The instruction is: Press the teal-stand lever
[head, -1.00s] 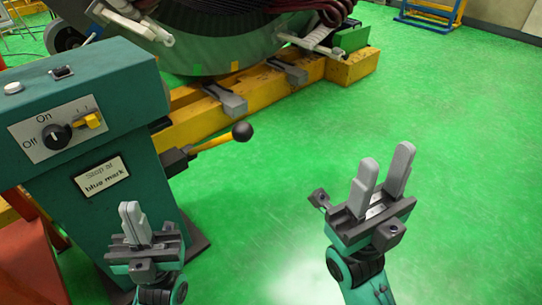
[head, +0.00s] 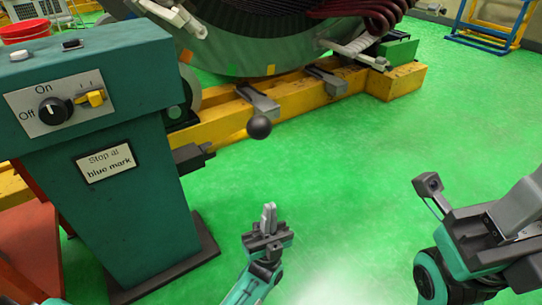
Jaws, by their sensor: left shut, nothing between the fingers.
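The teal stand (head: 115,215) is at the left, with a "Stop at blue mark" label (head: 105,160) on its front. Its lever's black ball knob (head: 260,127) sticks out to the right of the dark lever bracket (head: 193,157). The lever's yellow rod is hard to tell from the yellow beam behind it. My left gripper (head: 268,212) is shut and empty, below the knob in the picture and apart from it. My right gripper (head: 522,208) is at the right edge, partly cut off, far from the lever; its jaw state is unclear.
The stand's top panel has a black On/Off knob (head: 54,110) and a yellow switch (head: 92,98). A yellow beam frame (head: 225,120) carrying the large stator (head: 235,55) lies behind. The green floor (head: 355,180) is clear between my grippers.

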